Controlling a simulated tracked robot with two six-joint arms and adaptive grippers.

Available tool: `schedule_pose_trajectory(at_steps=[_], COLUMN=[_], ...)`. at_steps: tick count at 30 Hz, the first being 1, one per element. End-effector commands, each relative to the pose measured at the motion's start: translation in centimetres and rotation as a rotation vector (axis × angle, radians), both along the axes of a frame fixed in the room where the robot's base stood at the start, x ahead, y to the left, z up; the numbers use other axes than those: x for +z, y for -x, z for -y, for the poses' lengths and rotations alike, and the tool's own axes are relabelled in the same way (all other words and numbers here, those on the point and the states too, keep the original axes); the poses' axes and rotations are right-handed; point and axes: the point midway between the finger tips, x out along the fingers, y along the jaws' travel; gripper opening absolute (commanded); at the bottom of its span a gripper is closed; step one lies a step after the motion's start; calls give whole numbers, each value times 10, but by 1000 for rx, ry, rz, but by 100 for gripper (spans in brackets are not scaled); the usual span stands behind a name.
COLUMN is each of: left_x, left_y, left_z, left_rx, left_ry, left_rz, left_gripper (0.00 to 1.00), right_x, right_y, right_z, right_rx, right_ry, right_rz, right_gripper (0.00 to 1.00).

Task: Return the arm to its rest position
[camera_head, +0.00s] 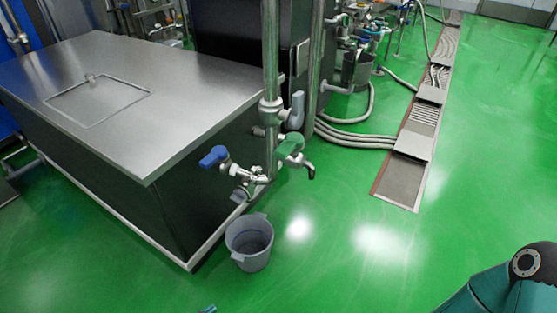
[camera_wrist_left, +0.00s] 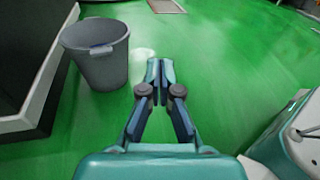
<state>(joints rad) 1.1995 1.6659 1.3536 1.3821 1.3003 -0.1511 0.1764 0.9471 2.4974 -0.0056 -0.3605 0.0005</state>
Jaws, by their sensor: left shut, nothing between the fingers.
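My left gripper shows in the left wrist view (camera_wrist_left: 160,72), its two teal fingers together at the tips and nothing between them. It is over the open green floor, to the right of a grey bucket (camera_wrist_left: 98,66) and apart from it. In the head view only a small teal tip of the left gripper (camera_head: 208,309) shows at the bottom edge, below the bucket (camera_head: 249,245). The rest of the left arm is cut off there. My right gripper is not in view.
A steel tank (camera_head: 130,85) stands at the left. A vertical pipe (camera_head: 270,60) carries a blue-handled valve (camera_head: 214,157) and a green-handled one (camera_head: 291,144) above the bucket. A floor drain (camera_head: 405,176) runs along the right. The green floor (camera_head: 370,265) right of the bucket is clear.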

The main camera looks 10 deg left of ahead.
Motion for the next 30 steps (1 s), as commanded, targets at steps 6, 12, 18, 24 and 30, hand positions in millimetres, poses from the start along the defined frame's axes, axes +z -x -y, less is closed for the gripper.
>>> schedule_pose_trajectory(at_steps=[6,12,18,24,30], left_x=[11,29,59,96,142], left_y=[9,55,107,100,81], left_z=[71,140,156,158,183], left_rx=[-340,-822,-1379,-1618,-1653], left_ry=[-83,-312,-821,-1261,-1556], left_rz=[-97,-165,-39,277,652], left_gripper=[0,0,0,0,0], right_x=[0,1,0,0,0], right_y=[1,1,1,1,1], right_z=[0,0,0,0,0], right_rx=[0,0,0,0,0], right_ry=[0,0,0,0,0], right_rz=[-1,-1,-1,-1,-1], right_gripper=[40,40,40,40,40])
